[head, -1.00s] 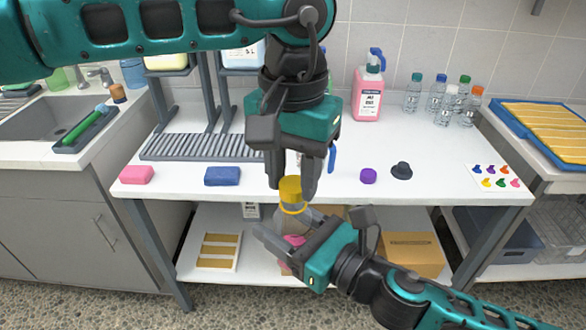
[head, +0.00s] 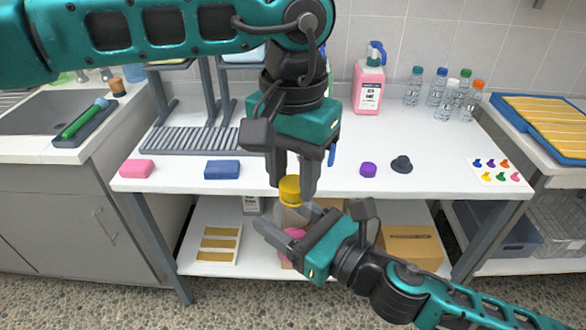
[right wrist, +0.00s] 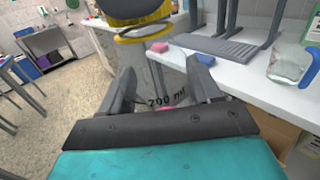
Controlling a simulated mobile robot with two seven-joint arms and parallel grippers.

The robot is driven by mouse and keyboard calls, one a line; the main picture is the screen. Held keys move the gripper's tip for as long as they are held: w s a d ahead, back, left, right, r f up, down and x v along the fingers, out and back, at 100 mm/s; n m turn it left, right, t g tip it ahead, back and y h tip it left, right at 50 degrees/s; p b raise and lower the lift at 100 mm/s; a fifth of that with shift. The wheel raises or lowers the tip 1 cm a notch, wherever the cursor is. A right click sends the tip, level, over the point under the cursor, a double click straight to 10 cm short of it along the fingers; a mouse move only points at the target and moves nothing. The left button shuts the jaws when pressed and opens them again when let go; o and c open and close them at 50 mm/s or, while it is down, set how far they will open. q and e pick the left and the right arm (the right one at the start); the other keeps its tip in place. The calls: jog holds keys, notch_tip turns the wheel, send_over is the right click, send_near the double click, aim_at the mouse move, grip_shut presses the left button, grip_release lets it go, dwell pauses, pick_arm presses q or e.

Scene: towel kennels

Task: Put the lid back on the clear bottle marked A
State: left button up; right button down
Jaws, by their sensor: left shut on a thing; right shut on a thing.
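My left gripper (head: 293,185), pointing down, is shut on the yellow lid (head: 290,190) in front of the table edge. My right gripper (head: 288,227) is shut around the clear bottle (head: 288,214), whose mouth is just below the lid. In the right wrist view the bottle (right wrist: 168,80) stands between the fingers (right wrist: 165,90) and reads "700 ml"; no letter A is legible. A yellow ring (right wrist: 146,38) at its neck shows just under the lid's yellow rim (right wrist: 145,27). I cannot tell whether lid and bottle touch.
On the white table (head: 300,170) are a pink sponge (head: 136,169), a blue sponge (head: 222,169), a purple cap (head: 368,170), a dark cap (head: 401,164) and a pink soap bottle (head: 368,85). Several small bottles stand at back right. A cardboard box (head: 410,246) sits on the lower shelf.

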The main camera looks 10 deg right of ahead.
pick_arm(q)
jog(key=m, duration=0.5)
jog(key=shift+m, duration=0.4)
jog(key=o, duration=1)
jog(key=shift+r, duration=2.3)
jog(key=shift+c, duration=0.4)
